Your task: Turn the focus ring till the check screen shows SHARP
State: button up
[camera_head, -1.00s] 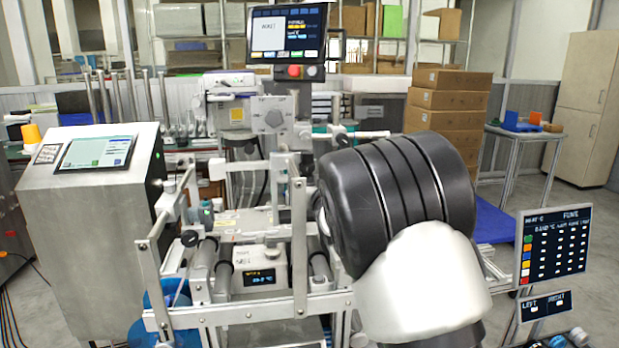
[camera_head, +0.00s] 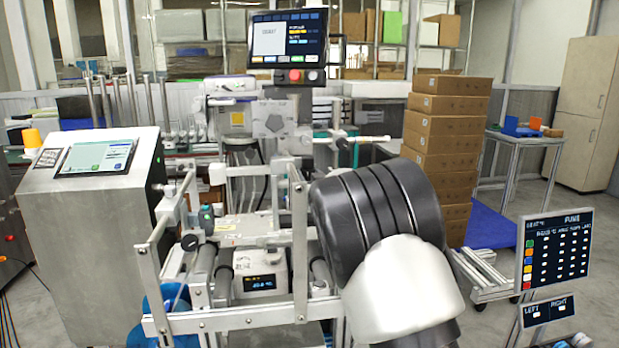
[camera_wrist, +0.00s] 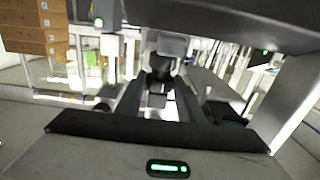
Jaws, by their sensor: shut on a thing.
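A monitor (camera_head: 287,37), which seems to be the check screen, hangs upper centre in the head view; a dark word on its white panel is too blurred to read surely. My gripper (camera_wrist: 158,98) shows in the wrist view, its dark fingers closing on a small dark round part. This part seems to be the focus ring (camera_wrist: 160,64), below a grey block (camera_wrist: 168,44). The fingers hide much of it, so its turn cannot be told. In the head view my black and white arm hides the gripper and the ring.
A metal frame with rollers (camera_head: 225,318) stands close in front. A small white box with a lit display (camera_head: 262,283) sits inside it. A steel cabinet with a tilted screen (camera_head: 97,158) is at left, stacked cartons (camera_head: 440,130) and a dark sign board (camera_head: 556,248) at right.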

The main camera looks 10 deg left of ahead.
jog(key=shift+w+d+r+n+y+p, duration=0.1)
jog(key=shift+d+n+y+p, duration=0.25)
jog(key=shift+y, duration=0.25)
jog(key=shift+d+r+n+g+y+p, duration=0.1)
jog(key=shift+r+n+g+y+p, duration=0.05)
jog(key=shift+n+g+y+p, duration=0.65)
jog(key=shift+f+n+y+p, duration=0.2)
jog(key=shift+n+y+p, duration=0.15)
jog(key=shift+y+p, duration=0.4)
jog(key=o, duration=1.1)
jog(key=shift+c, duration=0.2)
jog(key=p+v, duration=0.1)
jog(key=v, duration=1.6)
